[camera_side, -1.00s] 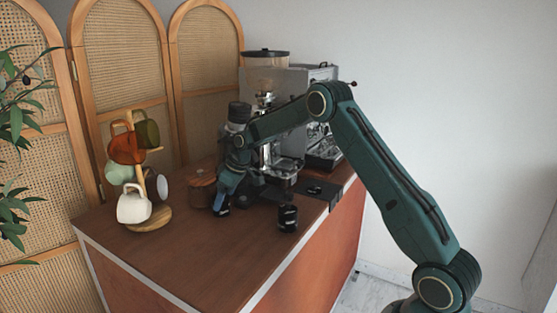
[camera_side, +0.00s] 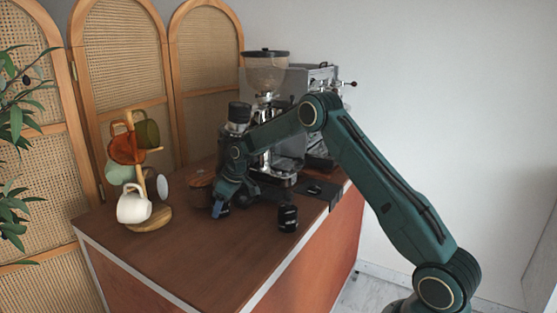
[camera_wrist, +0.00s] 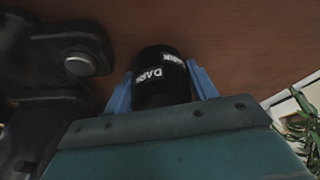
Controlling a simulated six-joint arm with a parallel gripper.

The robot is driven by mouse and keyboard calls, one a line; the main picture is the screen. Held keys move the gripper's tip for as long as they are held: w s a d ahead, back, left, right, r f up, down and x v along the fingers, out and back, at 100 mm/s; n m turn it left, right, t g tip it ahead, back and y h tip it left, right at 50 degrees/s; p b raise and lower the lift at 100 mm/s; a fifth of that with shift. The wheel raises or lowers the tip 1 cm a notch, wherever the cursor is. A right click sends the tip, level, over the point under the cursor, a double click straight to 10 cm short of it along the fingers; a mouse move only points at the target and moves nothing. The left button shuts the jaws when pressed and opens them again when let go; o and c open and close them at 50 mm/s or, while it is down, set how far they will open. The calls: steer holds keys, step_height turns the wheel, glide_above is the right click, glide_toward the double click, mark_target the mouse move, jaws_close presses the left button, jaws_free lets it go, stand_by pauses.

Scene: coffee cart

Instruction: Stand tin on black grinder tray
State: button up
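A black tin (camera_wrist: 160,84) with white "DARK" lettering is between the two blue fingers of my gripper (camera_wrist: 160,88) in the wrist view. The fingers lie close along both its sides; whether they press on it is unclear. In the side view, my gripper (camera_side: 221,208) is low over the counter, and the tin between its fingers is mostly hidden. Another black tin (camera_side: 288,219) with a pale label stands apart, to the right of my gripper. The grinder (camera_side: 266,85) stands behind my arm. Its black tray is largely hidden there and cannot be clearly made out.
A wooden mug stand (camera_side: 152,222) with several mugs is at left. A round wooden container (camera_side: 200,187) sits just behind my gripper. A black mat (camera_side: 319,191) lies at the counter's right edge, by the espresso machine (camera_side: 322,85). The front of the counter (camera_side: 190,258) is clear.

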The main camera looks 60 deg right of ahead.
steer(key=c, duration=0.7)
steer(key=shift+r, duration=0.2)
step_height(320, 180, up, 20)
steer(key=shift+f, duration=0.15)
stand_by(0.6)
